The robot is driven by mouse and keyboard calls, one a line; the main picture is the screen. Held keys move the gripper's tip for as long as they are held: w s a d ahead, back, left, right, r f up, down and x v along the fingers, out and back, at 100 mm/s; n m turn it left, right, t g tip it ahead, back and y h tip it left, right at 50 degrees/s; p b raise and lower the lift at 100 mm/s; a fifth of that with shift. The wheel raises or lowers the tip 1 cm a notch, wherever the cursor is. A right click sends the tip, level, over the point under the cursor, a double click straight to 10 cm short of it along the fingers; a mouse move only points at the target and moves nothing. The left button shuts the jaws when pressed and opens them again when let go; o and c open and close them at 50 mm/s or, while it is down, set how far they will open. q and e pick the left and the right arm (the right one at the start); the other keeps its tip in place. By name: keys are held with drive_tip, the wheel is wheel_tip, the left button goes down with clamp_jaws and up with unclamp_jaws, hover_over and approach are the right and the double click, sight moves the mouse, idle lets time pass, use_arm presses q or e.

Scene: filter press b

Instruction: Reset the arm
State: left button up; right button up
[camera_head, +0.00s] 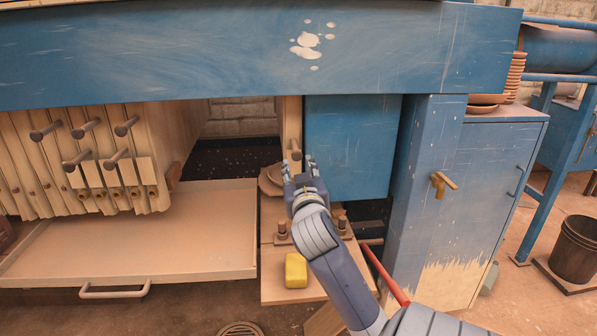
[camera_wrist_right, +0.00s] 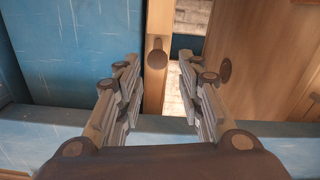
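My right gripper (camera_head: 299,168) is at the middle of the head view, at the end of my grey-blue right arm (camera_head: 335,262). It reaches up toward a wooden upright (camera_head: 291,118) with a peg, beside a blue block (camera_head: 348,150) of the press. In the right wrist view my right gripper (camera_wrist_right: 160,68) has its fingers spread apart with nothing between them. The wooden upright with its round peg (camera_wrist_right: 158,52) shows beyond the gap; I cannot tell the distance. My left gripper is in neither view.
A blue beam (camera_head: 220,50) crosses above. Filter plates with handles (camera_head: 85,165) hang left over a wide tray (camera_head: 140,240). A yellow block (camera_head: 296,270) sits on a wooden shelf below my wrist. A red bar (camera_head: 385,275) and blue cabinet (camera_head: 470,200) stand right of my arm.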

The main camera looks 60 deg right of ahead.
idle(0.3)
drive_tip(key=s+a+f+n+g+y, duration=0.1)
drive_tip(key=a+f+n+y, duration=0.25)
drive_tip(key=a+f, duration=0.65)
drive_tip(key=s+a+f+n+g+y, duration=0.15)
drive_tip(key=a+f+y, duration=0.25)
drive_tip(key=a+f, duration=0.55)
drive_tip(key=s+a+f+n+g+y, duration=0.2)
drive_tip(key=s+a+f+g+y, duration=0.1)
drive_tip(key=s+a+f, duration=0.5)
drive_tip(key=s+a+f+n+g+y, duration=0.3)
drive_tip(key=s+a+f, duration=0.35)
drive_tip(key=a, duration=0.45)
wheel_tip(320, 180, down, 26)
drive_tip(key=s+g+p, duration=0.1)
drive_tip(key=s, duration=0.1)
drive_tip(key=s+d+f+g+p, duration=0.1)
drive_tip(key=s+d+f, duration=0.2)
drive_tip(key=s+f, duration=1.1)
drive_tip(key=s, duration=0.2)
drive_tip(key=shift+s+f, duration=0.25)
drive_tip(key=shift+s, duration=0.1)
